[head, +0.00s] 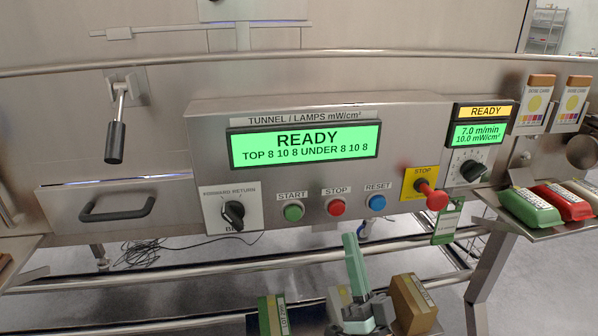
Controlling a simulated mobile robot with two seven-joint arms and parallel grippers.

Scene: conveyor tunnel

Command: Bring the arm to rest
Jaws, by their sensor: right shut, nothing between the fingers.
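My right gripper (351,240) rises from the bottom edge, right of centre, its pale green fingers pointing up. The fingers are together with nothing between them. It is in front of and below the control panel (210,140), and in the picture its tip lies below the red stop button (336,207). I cannot tell how far it is from the panel. My left gripper is not in view.
A red emergency stop (436,198) sticks out at the panel's right. A lever (115,140) and a drawer handle (117,208) are on the left. A brown box (412,305) stands right beside my gripper; a green box (273,314) is left.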

